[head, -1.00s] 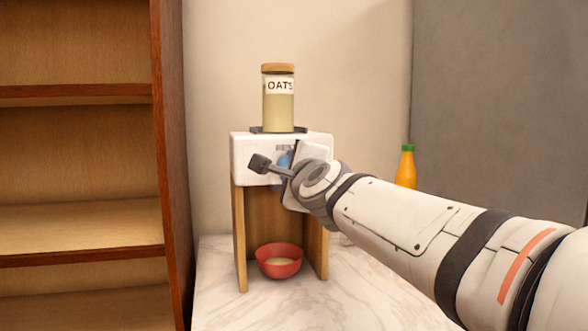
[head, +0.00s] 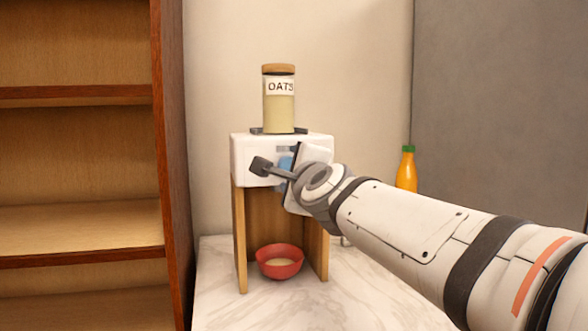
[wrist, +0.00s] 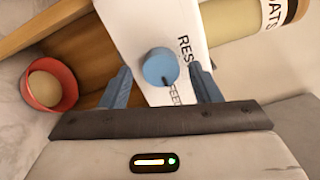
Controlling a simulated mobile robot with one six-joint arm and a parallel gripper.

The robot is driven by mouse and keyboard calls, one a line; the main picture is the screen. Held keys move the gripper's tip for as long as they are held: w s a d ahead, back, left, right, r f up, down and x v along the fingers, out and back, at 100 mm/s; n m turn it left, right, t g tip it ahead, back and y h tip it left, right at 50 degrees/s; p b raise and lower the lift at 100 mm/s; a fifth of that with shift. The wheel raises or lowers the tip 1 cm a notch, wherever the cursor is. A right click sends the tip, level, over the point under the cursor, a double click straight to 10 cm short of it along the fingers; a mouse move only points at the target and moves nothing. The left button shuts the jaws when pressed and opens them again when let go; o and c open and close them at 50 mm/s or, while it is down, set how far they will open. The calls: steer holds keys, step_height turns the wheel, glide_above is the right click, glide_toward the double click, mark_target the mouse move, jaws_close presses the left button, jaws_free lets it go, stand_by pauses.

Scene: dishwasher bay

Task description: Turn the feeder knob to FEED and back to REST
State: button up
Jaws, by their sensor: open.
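The feeder (head: 243,150) is a white box on wooden legs with a labelled oats jar (head: 279,106) on top. Its round blue knob (wrist: 159,67) shows in the wrist view, with a dark pointer mark toward the FEED lettering. The REST lettering is to the knob's right there. My gripper (wrist: 160,72) is open, one finger on each side of the knob with gaps beside it; whether the tips reach its depth is unclear. In the head view my gripper hides most of the knob. A red bowl (head: 270,268) with pale oats stands beneath the feeder.
A wooden shelf unit (head: 172,200) stands close on the left. An orange bottle (head: 406,170) with a green cap is behind my arm at the right. The marble counter (head: 225,312) is clear in front of the feeder.

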steer(key=p+v, duration=0.1)
steer(key=v, duration=0.6)
steer(key=shift+p, duration=0.4)
steer(key=shift+s+r, duration=0.1)
steer(key=shift+r, duration=0.05)
